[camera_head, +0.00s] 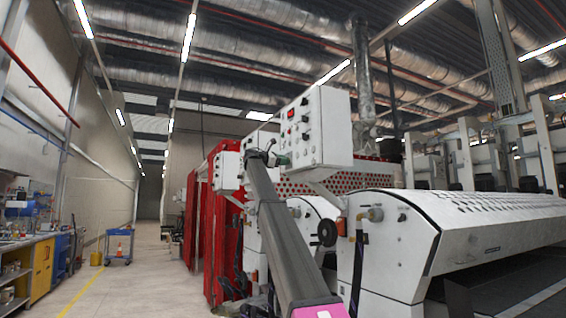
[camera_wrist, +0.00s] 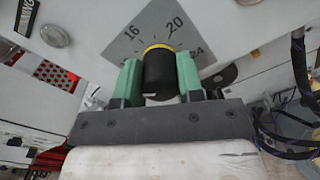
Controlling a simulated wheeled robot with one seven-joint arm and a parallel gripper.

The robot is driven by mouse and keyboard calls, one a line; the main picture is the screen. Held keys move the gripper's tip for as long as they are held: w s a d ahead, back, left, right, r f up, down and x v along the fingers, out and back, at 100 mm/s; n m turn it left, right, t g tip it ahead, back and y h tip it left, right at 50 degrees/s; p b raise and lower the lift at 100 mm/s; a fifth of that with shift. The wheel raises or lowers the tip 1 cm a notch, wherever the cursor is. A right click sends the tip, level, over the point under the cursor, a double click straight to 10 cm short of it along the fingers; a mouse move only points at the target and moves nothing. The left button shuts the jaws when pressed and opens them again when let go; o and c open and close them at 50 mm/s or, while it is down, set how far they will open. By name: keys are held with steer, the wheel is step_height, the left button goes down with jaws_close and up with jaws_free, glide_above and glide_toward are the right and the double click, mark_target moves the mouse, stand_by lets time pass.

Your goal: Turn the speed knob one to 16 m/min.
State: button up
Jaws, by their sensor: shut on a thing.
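The speed knob (camera_wrist: 159,66) is a black cylinder with a yellow ring at its far rim. It stands in front of a grey dial plate (camera_wrist: 152,32) marked 16, 20 and 24. The 16 is left of the knob top, the 20 above it and slightly right, the 24 further right. My gripper (camera_wrist: 158,80) has green fingers on both sides of the knob, shut on it. I cannot make out a pointer mark on the knob. In the head view my arm reaches up to the white control box (camera_head: 328,125), and the knob cannot be made out there.
A round grey button (camera_wrist: 54,36) is left of the dial. Dark cables (camera_wrist: 298,70) hang at the right. In the head view, a white coater housing (camera_head: 400,230) and a black handwheel (camera_head: 323,233) are near my arm. The aisle floor (camera_head: 150,285) at left is clear.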

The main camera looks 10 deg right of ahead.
steer(key=m, duration=0.5)
steer(key=shift+m, duration=0.4)
steer(key=m, duration=0.4)
steer(key=shift+f+m, duration=0.1)
steer(key=shift+m, duration=0.3)
steer(key=o, duration=0.9)
steer(key=shift+a, duration=0.1)
steer(key=v, duration=1)
steer(key=shift+s+a, duration=0.15)
steer(key=shift+a, duration=0.2)
